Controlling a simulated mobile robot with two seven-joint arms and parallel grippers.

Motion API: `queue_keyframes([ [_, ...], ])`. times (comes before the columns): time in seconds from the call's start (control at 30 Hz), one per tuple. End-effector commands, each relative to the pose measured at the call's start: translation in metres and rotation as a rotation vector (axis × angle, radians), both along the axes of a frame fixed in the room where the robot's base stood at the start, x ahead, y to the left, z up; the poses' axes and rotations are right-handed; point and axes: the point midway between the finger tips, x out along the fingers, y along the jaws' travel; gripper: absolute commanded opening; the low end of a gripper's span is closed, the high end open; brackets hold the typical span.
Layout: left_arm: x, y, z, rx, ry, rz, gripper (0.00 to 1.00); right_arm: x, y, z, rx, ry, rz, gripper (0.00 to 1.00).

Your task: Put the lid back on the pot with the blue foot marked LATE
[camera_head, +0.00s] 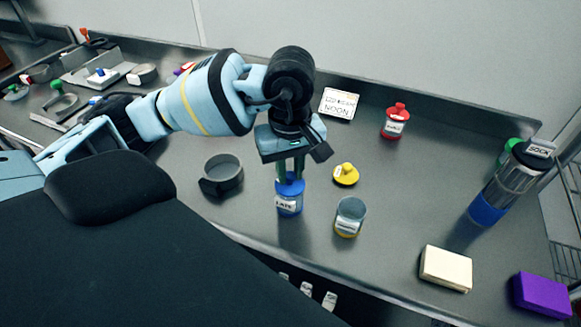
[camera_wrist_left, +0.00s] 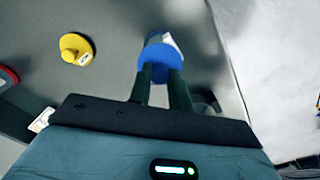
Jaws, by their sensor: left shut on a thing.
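The pot with the blue foot (camera_head: 289,205), labelled LATE, stands upright on the metal counter. A blue lid (camera_head: 290,184) is on top of it or just at its rim; I cannot tell whether it is fully seated. My left gripper (camera_head: 290,174) points down from above and is shut on the blue lid's knob, which its fingers hide. In the left wrist view the blue lid (camera_wrist_left: 162,68) lies between my fingertips (camera_wrist_left: 160,77), with the pot showing beyond it. My right gripper is not in view.
An open pot with a yellow foot (camera_head: 349,217) stands close right, its yellow lid (camera_head: 345,174) on the counter behind. A grey cup (camera_head: 222,174) is close left. A red-lidded pot (camera_head: 395,122), a NOON card (camera_head: 339,103), a tall sifter (camera_head: 499,186) and cream (camera_head: 446,268) and purple (camera_head: 542,294) blocks lie farther off.

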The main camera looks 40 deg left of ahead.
Motion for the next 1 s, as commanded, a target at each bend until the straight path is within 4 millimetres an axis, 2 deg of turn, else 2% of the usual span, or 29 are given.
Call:
queue_keyframes([
  [0.3,0.0001,0.0001,0.0004,-0.001,-0.001,0.000,0.00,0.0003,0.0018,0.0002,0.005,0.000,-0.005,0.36],
  [0.33,0.0000,0.0000,0.0004,-0.001,-0.001,0.000,0.21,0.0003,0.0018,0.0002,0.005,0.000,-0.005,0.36],
  [0.5,0.0000,0.0000,0.0003,0.000,0.000,0.000,0.43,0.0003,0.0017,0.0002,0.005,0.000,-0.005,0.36],
  [0.7,0.0000,0.0000,0.0002,0.000,0.000,0.000,0.45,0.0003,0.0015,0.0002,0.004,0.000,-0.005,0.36],
  [0.87,0.0000,0.0000,0.0002,0.000,0.000,0.000,0.65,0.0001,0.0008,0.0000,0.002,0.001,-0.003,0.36],
  [1.0,0.0000,0.0000,0.0002,0.000,0.000,0.000,0.67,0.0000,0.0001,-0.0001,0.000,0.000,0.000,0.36],
])
